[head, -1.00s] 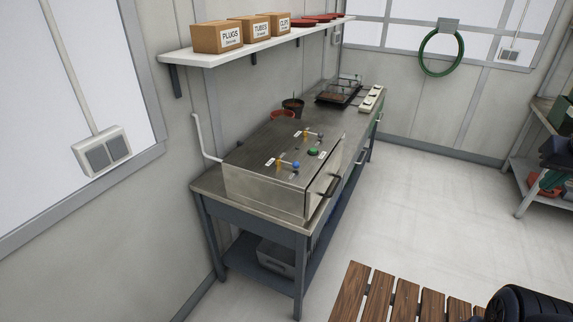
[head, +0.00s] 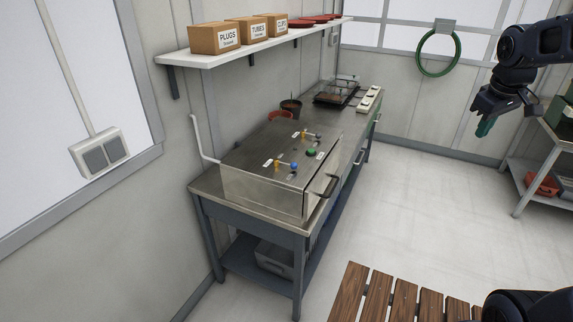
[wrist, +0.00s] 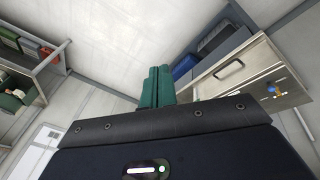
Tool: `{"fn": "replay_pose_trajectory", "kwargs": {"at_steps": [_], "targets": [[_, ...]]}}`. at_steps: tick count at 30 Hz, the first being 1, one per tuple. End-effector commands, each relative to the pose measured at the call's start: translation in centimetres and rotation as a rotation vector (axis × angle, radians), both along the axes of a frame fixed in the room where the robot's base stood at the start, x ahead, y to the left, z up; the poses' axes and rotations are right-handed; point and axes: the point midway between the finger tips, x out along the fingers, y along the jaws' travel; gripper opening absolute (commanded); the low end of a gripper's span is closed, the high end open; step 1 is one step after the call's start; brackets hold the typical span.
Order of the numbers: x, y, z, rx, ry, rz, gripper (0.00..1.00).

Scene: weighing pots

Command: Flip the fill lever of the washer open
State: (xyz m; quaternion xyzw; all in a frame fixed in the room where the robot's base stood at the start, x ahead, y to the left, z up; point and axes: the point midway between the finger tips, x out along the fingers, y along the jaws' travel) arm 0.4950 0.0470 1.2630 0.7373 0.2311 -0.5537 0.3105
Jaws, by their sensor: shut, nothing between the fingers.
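The washer (head: 262,187) is a steel box on the near end of the bench, with a dark handle (head: 325,187) on its front. On its top are a blue-knobbed lever (head: 293,167) with an orange part, a grey-knobbed lever (head: 318,136) with an orange part, and a green button (head: 311,154). Their small labels are too small to read, so I cannot tell which is the fill lever. In the wrist view the washer (wrist: 282,99) shows at the right. My gripper (head: 485,128), with green fingers (wrist: 157,88) together and empty, hangs in the air far right of the washer.
A shelf (head: 205,59) with boxes hangs above the bench. A white pipe (head: 197,136) rises behind the washer. Pots (head: 291,106) and a dark tray (head: 336,93) stand farther along the bench. A slatted wooden surface (head: 378,300) is at the front. The floor between is clear.

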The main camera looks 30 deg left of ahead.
Motion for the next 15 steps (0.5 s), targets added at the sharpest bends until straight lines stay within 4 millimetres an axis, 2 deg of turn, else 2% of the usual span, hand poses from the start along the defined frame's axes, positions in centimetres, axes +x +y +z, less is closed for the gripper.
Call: {"fn": "replay_pose_trajectory", "kwargs": {"at_steps": [1, 6, 15], "targets": [[0.7, 1.5, 0.0, -0.018, 0.01, 0.056, 0.0], [2.7, 6.1, -0.1, -0.076, 0.03, 0.238, 0.0], [4.8, 15.4, -1.0, -0.175, 0.061, 0.562, 0.0]]}}
